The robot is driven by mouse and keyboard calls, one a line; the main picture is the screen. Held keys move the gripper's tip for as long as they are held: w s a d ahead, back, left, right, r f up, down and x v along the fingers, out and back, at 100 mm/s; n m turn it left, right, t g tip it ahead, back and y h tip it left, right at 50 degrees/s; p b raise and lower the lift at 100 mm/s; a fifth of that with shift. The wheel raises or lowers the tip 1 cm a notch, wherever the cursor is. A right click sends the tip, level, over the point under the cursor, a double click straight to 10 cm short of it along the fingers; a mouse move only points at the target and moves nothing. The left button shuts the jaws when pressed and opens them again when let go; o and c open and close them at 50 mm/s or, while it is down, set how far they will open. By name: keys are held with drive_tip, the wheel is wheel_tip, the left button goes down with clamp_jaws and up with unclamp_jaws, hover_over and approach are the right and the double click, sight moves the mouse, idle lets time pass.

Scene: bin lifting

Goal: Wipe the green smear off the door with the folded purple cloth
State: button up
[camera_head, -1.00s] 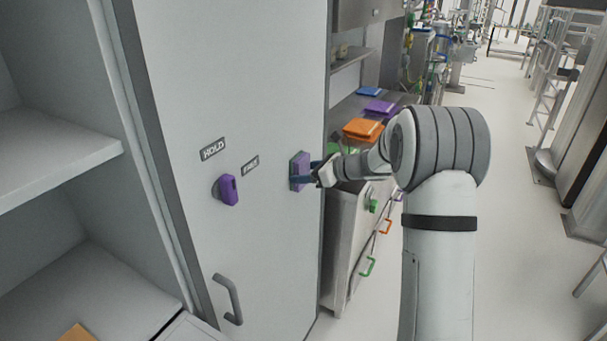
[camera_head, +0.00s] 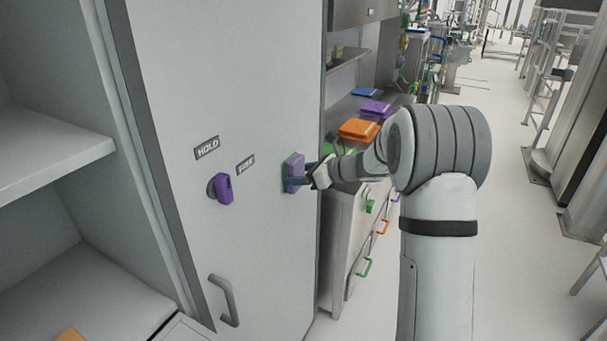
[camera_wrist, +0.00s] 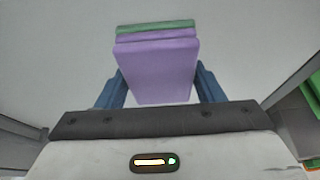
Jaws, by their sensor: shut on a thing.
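The folded purple cloth (camera_head: 293,175) is upright at the face of the grey door (camera_head: 255,90), near its right edge. My gripper (camera_head: 305,178) is shut on the cloth, coming from the right. In the wrist view the cloth (camera_wrist: 160,70) sits between the two blue fingers. A green strip (camera_wrist: 157,27) shows along the cloth's far edge, by the door surface. I cannot tell whether it is the smear or part of the cloth. No other green mark shows on the door; the patch behind the cloth is hidden.
The door carries a purple knob (camera_head: 223,188), two dark labels (camera_head: 206,148) and a grey handle (camera_head: 224,299). Open shelves (camera_head: 50,145) stand left. Right of the door, a counter holds an orange item (camera_head: 358,129) and other coloured items.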

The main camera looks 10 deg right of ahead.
sight(268, 194)
drive_tip(key=shift+s+a+b, duration=0.65)
drive_tip(key=shift+s+a, duration=0.15)
drive_tip(key=shift+s, duration=0.2)
drive_tip(key=shift+s+a+b, duration=0.5)
drive_tip(key=shift+s+a, duration=0.2)
drive_tip(key=shift+s, duration=0.4)
drive_tip(key=shift+s+a+b, duration=0.5)
drive_tip(key=shift+s+a, duration=0.25)
drive_tip(key=shift+s, duration=0.3)
drive_tip(key=shift+s+a+b, duration=0.5)
drive_tip(key=shift+s+a, duration=0.2)
drive_tip(key=shift+s, duration=0.4)
drive_tip(key=shift+r, duration=0.1)
drive_tip(key=shift+s+d, duration=0.55)
drive_tip(key=shift+d, duration=0.25)
drive_tip(key=shift+s+d, duration=0.5)
drive_tip(key=shift+d, duration=0.35)
drive_tip(key=shift+s+d, duration=0.55)
drive_tip(key=shift+d, duration=0.25)
drive_tip(key=shift+d, duration=0.1)
drive_tip(key=shift+s+d, duration=0.85)
drive_tip(key=shift+d, duration=0.3)
